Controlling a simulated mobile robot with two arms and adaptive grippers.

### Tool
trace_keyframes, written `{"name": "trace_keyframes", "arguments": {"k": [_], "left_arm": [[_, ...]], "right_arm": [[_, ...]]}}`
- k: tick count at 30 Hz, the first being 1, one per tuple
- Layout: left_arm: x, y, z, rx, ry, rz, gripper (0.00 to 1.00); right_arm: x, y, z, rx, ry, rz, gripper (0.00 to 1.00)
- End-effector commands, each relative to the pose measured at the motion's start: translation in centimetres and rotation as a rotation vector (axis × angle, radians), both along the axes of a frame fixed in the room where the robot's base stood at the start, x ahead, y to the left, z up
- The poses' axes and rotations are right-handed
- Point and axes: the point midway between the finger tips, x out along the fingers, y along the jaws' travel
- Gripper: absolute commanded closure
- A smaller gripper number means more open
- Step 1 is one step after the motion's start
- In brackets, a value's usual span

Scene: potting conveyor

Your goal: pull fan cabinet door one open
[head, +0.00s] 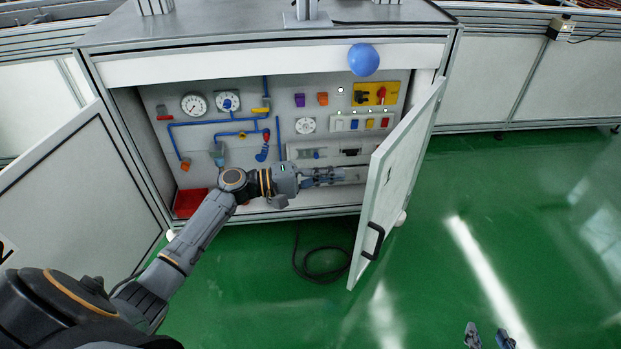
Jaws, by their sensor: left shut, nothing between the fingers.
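The cabinet (270,60) has a white door on each side, and both stand open. The right door (392,180) is swung out toward me, with a black handle (373,241) on its outer face. The left door (70,185) is swung wide to the left. I cannot tell which one is door one. My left gripper (345,175) is shut and empty, reaching across the opening to near the inner side of the right door; contact is unclear. My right gripper (489,338) shows only its spread, empty fingertips at the bottom edge, over the floor.
Inside the cabinet is a panel with gauges (194,104), blue pipes and switches. A red tray (188,202) sits at the lower left inside. A blue ball (363,59) shows before the top rail. A black cable (322,272) lies on the floor. The green floor (540,220) at right is clear.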

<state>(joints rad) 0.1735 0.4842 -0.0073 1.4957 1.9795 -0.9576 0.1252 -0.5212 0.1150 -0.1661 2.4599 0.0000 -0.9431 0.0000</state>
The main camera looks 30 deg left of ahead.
Motion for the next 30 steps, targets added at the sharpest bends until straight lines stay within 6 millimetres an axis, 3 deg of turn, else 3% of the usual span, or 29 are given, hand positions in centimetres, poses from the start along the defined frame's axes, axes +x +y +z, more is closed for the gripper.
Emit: {"name": "trace_keyframes", "arguments": {"k": [2,10,26,30], "left_arm": [[0.8,-1.3,0.0,-0.001,-0.001,-0.001,1.00],[0.1,-4.4,0.0,0.000,0.001,0.000,1.00],[0.0,-4.9,0.0,0.000,0.001,0.004,1.00],[-0.1,-5.4,0.0,0.000,0.003,0.013,1.00]], "right_arm": [[0.3,0.1,0.3,0.005,-0.021,0.002,0.60],[-0.2,-0.1,-0.2,-0.004,0.015,-0.001,0.60],[-0.3,-0.2,-0.3,-0.005,0.024,-0.003,0.60],[-1.4,-0.5,-1.2,-0.021,0.093,-0.006,0.60]]}}
